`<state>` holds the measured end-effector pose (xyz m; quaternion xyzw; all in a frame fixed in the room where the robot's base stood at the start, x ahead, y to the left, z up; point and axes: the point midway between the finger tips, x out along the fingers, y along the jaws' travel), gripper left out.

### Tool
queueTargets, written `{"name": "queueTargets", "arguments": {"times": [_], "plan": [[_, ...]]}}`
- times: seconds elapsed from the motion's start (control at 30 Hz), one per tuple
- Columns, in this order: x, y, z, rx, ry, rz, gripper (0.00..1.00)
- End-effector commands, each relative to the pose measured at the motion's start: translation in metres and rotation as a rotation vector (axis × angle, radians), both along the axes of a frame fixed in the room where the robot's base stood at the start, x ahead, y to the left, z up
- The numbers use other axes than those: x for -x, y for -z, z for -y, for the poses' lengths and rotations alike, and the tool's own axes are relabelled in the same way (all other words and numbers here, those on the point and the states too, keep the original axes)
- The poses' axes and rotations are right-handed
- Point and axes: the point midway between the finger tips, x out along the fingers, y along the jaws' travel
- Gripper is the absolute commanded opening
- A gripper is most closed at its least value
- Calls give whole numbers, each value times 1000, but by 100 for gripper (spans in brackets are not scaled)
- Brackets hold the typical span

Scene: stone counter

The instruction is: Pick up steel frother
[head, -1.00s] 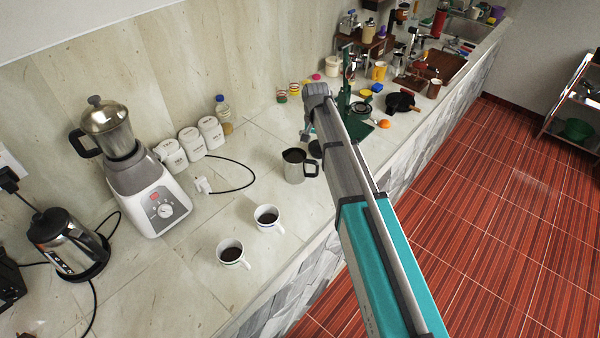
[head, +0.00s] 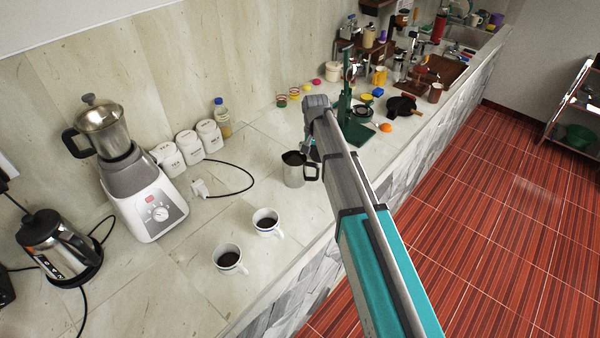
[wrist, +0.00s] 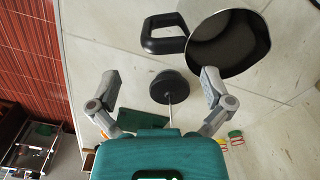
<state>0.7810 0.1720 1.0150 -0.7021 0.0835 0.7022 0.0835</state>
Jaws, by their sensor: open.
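A steel pitcher (head: 293,176) with a black handle stands on the counter right of the two cups; I take it as the steel frother but cannot be sure. In the wrist view the pitcher (wrist: 230,48) is at the upper right, its dark inside visible and its black handle pointing left. A black disc on a thin metal rod (wrist: 167,88) shows between my fingers; I cannot tell if it belongs to the frother. My gripper (wrist: 160,77) is open and empty, its right finger overlapping the pitcher's rim in view. In the head view my arm partly hides the gripper.
Two cups of dark liquid (head: 228,259) (head: 266,221) stand in front. A blender (head: 140,190), kettle (head: 60,245) and white canisters (head: 187,145) are left. A green stand (head: 348,100) is close behind my arm. The counter edge lies right of the cups.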

Motion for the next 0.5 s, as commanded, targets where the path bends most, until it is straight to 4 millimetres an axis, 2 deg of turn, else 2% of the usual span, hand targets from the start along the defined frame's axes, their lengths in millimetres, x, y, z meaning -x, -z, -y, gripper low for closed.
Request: {"name": "queueTargets", "arguments": {"times": [0.27, 0.5], "plan": [[0, 10, -1, 0, 0, 0, 100], [0, 29, -2, 0, 0, 0, 100]]}}
